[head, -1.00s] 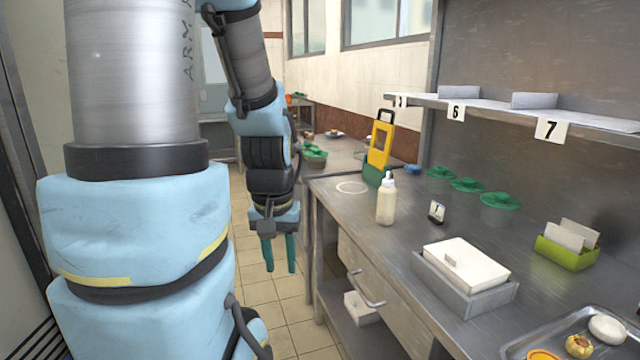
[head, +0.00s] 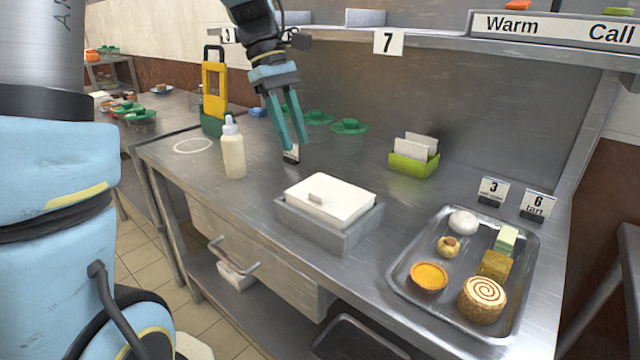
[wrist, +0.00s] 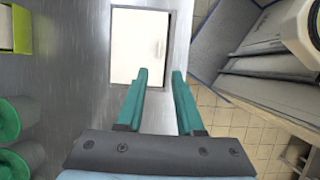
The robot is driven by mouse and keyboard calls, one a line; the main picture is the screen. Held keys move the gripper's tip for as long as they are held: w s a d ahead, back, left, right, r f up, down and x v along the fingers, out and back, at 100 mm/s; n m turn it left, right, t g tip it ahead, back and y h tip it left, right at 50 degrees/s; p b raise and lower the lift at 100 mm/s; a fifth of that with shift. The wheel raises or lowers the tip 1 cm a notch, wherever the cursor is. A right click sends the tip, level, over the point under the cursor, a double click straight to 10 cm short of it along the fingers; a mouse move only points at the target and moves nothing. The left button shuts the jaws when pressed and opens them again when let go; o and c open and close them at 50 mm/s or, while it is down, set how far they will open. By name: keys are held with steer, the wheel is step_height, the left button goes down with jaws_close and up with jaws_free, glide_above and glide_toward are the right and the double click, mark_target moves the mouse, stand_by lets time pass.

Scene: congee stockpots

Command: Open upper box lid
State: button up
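The upper box (head: 345,238) is a grey box on the steel counter. Its white lid (head: 350,197) lies flat on top and has a small raised handle (head: 315,197) near its front edge. The lid also shows in the wrist view (wrist: 130,45), ahead of the fingers. My gripper (head: 295,146) is open and empty, pointing down above the counter behind the box and apart from it. Its two teal fingers (wrist: 160,75) stand spread in the wrist view, with nothing between them.
A white bottle (head: 233,155) stands left of the box. Green-lidded containers (head: 349,127) and a lime holder (head: 413,165) stand behind. A pastry tray (head: 405,287) is at right. A shelf (head: 440,38) overhangs the back. A second box (head: 235,276) sits below the counter.

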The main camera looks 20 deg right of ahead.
mark_target(312, 185)
steer(key=x, duration=1)
steer(key=shift+s+d+f, duration=0.2)
steer(key=shift+s+d, duration=0.05)
jaws_close()
stand_by(1.1)
